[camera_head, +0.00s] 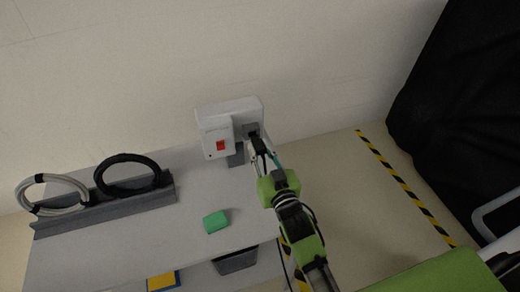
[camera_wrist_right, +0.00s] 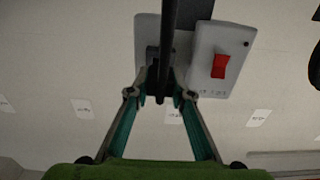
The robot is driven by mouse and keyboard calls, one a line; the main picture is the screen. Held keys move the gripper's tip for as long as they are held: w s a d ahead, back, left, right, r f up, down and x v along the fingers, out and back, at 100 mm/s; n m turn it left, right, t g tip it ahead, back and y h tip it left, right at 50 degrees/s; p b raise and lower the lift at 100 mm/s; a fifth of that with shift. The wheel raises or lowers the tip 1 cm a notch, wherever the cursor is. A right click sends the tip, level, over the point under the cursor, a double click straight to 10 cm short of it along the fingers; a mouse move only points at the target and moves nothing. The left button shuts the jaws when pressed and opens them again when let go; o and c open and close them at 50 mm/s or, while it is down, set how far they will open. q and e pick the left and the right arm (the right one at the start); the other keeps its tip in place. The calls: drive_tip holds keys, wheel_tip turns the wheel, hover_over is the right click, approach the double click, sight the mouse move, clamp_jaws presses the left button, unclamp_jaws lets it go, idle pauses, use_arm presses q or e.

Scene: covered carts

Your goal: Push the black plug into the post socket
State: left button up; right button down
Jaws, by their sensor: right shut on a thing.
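The white post box (camera_head: 216,128) with a red switch (camera_head: 220,146) stands at the back edge of the grey table. Its dark grey socket (camera_head: 250,130) is on the right part of its front. My right gripper (camera_head: 262,155) is in front of the socket, shut on the black plug (camera_head: 258,144). In the right wrist view the plug (camera_wrist_right: 162,84) sits between the fingertips (camera_wrist_right: 160,97), in line with the dark socket area on the white box (camera_wrist_right: 207,86). The plug's front end is hidden, so I cannot tell whether it is inside the socket. My left gripper is out of view.
A black cable coil (camera_head: 128,190) and a grey coil (camera_head: 52,209) rest on a grey rack (camera_head: 105,211) at left. A green block (camera_head: 215,221) lies on the table (camera_head: 185,235). A dark bin (camera_head: 235,262) is by the front edge. Black covering (camera_head: 460,100) hangs at right.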

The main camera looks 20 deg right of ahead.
sight(256, 143)
drive_tip(key=shift+p, duration=0.4)
idle(0.8)
drive_tip(key=shift+w, duration=1.65)
drive_tip(key=c, duration=1.7)
unclamp_jaws()
drive_tip(key=shift+s, duration=0.1)
drive_tip(key=s, duration=1.1)
drive_tip(key=shift+s+d, duration=0.15)
drive_tip(key=shift+s, duration=0.25)
